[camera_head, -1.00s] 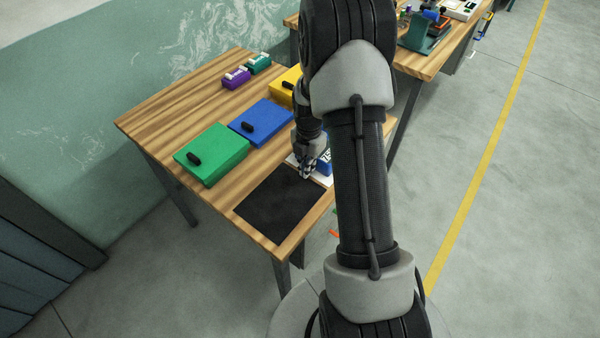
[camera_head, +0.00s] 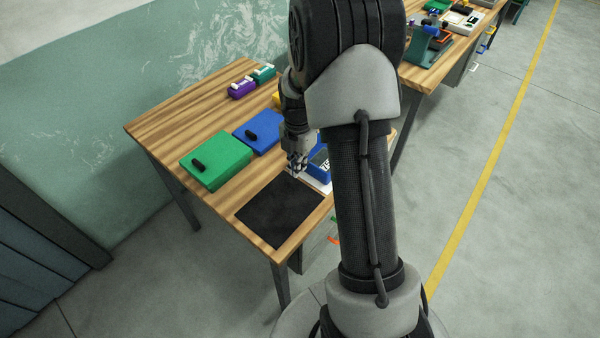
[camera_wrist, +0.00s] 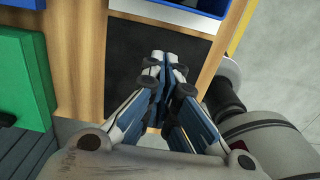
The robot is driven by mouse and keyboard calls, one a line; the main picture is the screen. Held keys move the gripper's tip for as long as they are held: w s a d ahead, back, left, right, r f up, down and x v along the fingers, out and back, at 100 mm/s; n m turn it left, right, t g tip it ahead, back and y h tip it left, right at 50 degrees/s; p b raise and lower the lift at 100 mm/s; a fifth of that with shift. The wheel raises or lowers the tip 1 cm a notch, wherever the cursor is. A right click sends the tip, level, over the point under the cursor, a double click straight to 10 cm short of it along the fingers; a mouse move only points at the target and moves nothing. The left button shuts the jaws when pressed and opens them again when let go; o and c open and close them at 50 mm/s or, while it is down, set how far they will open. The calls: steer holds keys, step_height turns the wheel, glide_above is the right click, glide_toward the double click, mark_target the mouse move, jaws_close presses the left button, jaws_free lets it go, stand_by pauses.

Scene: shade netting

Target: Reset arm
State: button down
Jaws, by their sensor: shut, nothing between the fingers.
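My gripper (camera_head: 296,165) is above the wooden table (camera_head: 160,115), close to the far edge of the black mat (camera_head: 278,212). In the wrist view my gripper (camera_wrist: 164,66) has its fingers together, pointing over the black mat (camera_wrist: 128,45), with nothing between them. My arm crosses the middle of the head view and hides part of the table's right side.
A green box (camera_head: 215,160) and a blue box (camera_head: 258,131) with black handles stand left of my gripper. A blue bin (camera_head: 318,165) on a white base is beside it. Purple (camera_head: 242,89) and teal (camera_head: 264,73) items sit farther back. Another bench (camera_head: 430,72) stands behind right.

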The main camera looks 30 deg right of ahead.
steer(key=s+a+r+m+t, duration=0.1)
steer(key=s+a+r+m, duration=0.35)
steer(key=r, duration=0.55)
steer(key=s+a+r+m+t, duration=0.1)
steer(key=s+a+r+m, duration=0.3)
steer(key=r, duration=0.5)
steer(key=s+a+r+m+t, duration=0.1)
steer(key=s+a+r+m, duration=0.1)
steer(key=s+a+m, duration=0.2)
steer(key=s+a+r+m+t, duration=0.1)
steer(key=s+a+r+m, duration=0.2)
steer(key=s+m, duration=0.6)
steer(key=shift+s+a+t, duration=0.3)
steer(key=shift+s+a, duration=0.3)
steer(key=shift+s, duration=0.25)
steer(key=c, duration=2.3)
jaws_free()
